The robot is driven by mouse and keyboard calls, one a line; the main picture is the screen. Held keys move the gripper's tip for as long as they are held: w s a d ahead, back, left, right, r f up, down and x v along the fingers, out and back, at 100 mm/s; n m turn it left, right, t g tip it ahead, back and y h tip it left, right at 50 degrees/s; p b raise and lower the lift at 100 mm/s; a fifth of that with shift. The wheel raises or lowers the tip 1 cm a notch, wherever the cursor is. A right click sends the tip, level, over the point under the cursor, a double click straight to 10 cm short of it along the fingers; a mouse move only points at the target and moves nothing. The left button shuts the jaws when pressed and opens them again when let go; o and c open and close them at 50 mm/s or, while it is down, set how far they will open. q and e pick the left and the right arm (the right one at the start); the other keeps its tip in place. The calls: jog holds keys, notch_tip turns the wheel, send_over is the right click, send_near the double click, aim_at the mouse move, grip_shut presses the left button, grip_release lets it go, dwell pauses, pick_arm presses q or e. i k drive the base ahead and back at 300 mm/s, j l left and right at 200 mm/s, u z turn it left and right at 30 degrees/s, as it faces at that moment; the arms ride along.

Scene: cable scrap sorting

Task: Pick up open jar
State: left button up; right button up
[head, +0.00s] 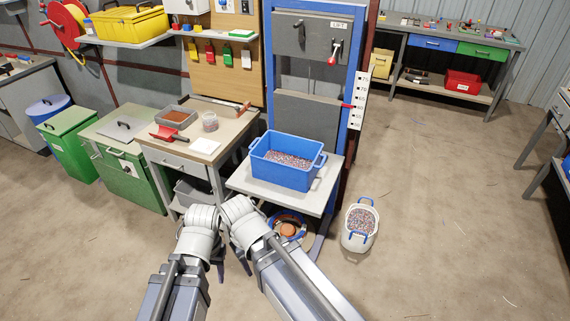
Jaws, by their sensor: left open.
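An open jar (210,122), small and clear with something reddish inside, stands upright on the workbench (229,127) at the left, with no lid visible on it. It stands between a red-handled tool (168,133) and a white sheet (205,146). My left gripper (234,274) shows as dark fingers, open and low between my two forearms. It is in front of the bench, well away from the jar, and partly covered by my arms. My right gripper is hidden behind its own arm.
A grey tray (190,110) of reddish bits and a hammer (243,107) lie behind the jar. A blue crate (283,177) of granules stands on a platform to the right. The floor at the right is clear.

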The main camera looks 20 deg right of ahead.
aim_at(209, 120)
jog(key=i+j, duration=0.1)
jog(key=i, duration=0.55)
jog(key=i+j+z, duration=0.15)
jog(key=i, duration=0.55)
